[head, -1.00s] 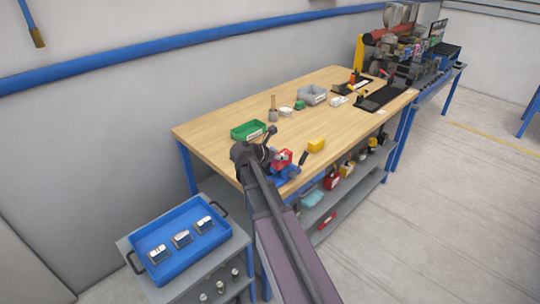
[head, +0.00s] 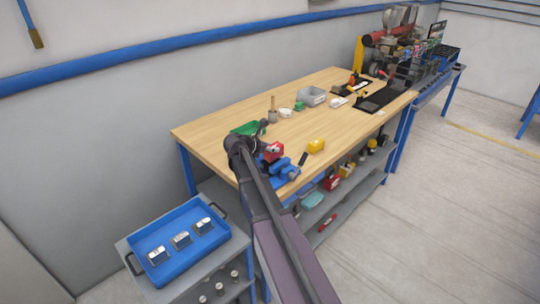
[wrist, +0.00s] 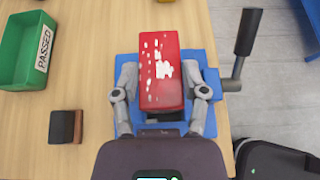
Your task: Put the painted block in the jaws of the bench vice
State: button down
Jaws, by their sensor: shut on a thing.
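The painted block (wrist: 161,70), red with white patches on top, is held between the two fingers of my gripper (wrist: 160,78) in the wrist view. The block (head: 273,150) also shows in the head view, beside my gripper (head: 262,146). The blue bench vice (head: 284,169) stands at the near edge of the wooden bench. In the wrist view the vice (wrist: 211,62) lies beneath the block, its dark handle out to the right. The block and fingers hide most of its jaws, and I cannot tell whether the block touches them.
A green tray (wrist: 18,48) marked PASSED and a small dark-and-brown block (wrist: 66,126) lie to the left. A blue tray (head: 149,271) with metal pieces stands on a lower cart.

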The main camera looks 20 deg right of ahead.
aim_at(266, 153)
jog(key=shift+w+f+b, duration=0.1)
jog(key=shift+f+b, duration=0.4)
jog(key=shift+f, duration=0.05)
jog(key=shift+f+b, duration=1.25)
jog(key=shift+f, duration=0.15)
jog(key=shift+c, duration=0.6)
grip_release()
jog(key=shift+r, duration=0.25)
jog(key=p+v, duration=0.5)
jog(key=v, duration=0.7)
jog(key=shift+p, duration=0.4)
